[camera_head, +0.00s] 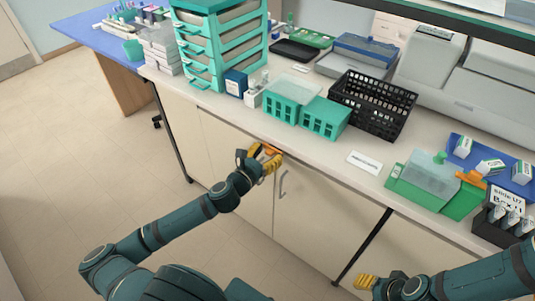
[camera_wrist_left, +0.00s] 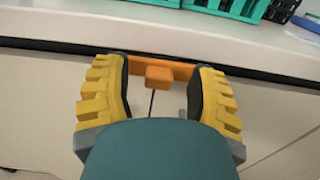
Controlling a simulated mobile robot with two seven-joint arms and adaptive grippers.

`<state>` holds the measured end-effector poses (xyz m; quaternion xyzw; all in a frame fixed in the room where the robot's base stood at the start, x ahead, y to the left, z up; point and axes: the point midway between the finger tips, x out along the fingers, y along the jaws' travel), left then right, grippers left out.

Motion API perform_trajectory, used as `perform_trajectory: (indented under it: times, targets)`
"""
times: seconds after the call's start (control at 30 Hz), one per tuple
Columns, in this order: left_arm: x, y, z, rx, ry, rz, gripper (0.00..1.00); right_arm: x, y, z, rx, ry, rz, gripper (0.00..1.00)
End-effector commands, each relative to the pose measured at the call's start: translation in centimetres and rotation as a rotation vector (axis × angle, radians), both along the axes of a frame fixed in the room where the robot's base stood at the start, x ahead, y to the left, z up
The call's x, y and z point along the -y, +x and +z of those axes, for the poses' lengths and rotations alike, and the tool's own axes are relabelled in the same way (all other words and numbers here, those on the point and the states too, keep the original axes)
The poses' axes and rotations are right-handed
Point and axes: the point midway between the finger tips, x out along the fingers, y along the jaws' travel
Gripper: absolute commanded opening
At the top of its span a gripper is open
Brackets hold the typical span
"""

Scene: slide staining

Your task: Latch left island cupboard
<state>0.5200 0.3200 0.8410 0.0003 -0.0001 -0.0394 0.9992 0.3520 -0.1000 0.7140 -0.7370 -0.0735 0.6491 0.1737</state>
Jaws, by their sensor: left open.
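The left island cupboard has pale cream doors (camera_head: 235,158) below the white counter, and they look closed, meeting at a thin vertical seam. An orange latch (camera_wrist_left: 160,75) sits at the top of that seam, just under the counter edge; it also shows in the head view (camera_head: 271,149). My left gripper (camera_head: 264,160) is at the latch. In the left wrist view its two yellow fingers (camera_wrist_left: 160,97) are open, one on each side of the latch's knob. I cannot tell whether they touch the latch. My right gripper (camera_head: 366,283) is low at the right, away from the cupboard's latch.
A metal door handle (camera_head: 283,184) is just right of my left gripper. The counter edge (camera_wrist_left: 180,40) runs close above the fingers. Green racks (camera_head: 323,118), a black basket (camera_head: 373,103) and a drawer tower (camera_head: 220,40) stand on the counter. The floor in front is clear.

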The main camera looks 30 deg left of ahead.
Motion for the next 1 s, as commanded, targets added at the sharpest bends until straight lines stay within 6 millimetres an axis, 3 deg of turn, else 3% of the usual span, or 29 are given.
perform_trajectory:
  times: [0.1, 0.13, 0.23, 0.3, 0.73, 1.0]
  targets:
    - [-0.02, -0.02, 0.00, 0.000, 0.000, 0.000, 0.57, -0.01, 0.00, 0.01, 0.000, 0.000, 0.000, 0.47]
    - [-0.02, -0.02, 0.00, 0.000, 0.000, 0.000, 0.53, -0.01, 0.00, 0.01, 0.000, 0.000, 0.000, 0.47]
    - [-0.02, -0.03, 0.00, 0.000, 0.000, 0.000, 0.18, 0.00, 0.00, 0.01, 0.000, 0.000, 0.000, 0.47]
    - [-0.02, -0.03, -0.01, 0.000, 0.000, 0.000, 0.00, 0.00, 0.00, 0.01, 0.000, 0.000, 0.000, 0.47]
    - [0.01, -0.02, 0.02, 0.002, 0.023, 0.000, 0.00, 0.00, -0.01, 0.03, 0.000, 0.000, 0.000, 0.47]
    - [0.02, -0.01, 0.05, 0.013, 0.162, 0.000, 0.00, -0.01, -0.02, 0.15, -0.001, 0.000, 0.000, 0.47]
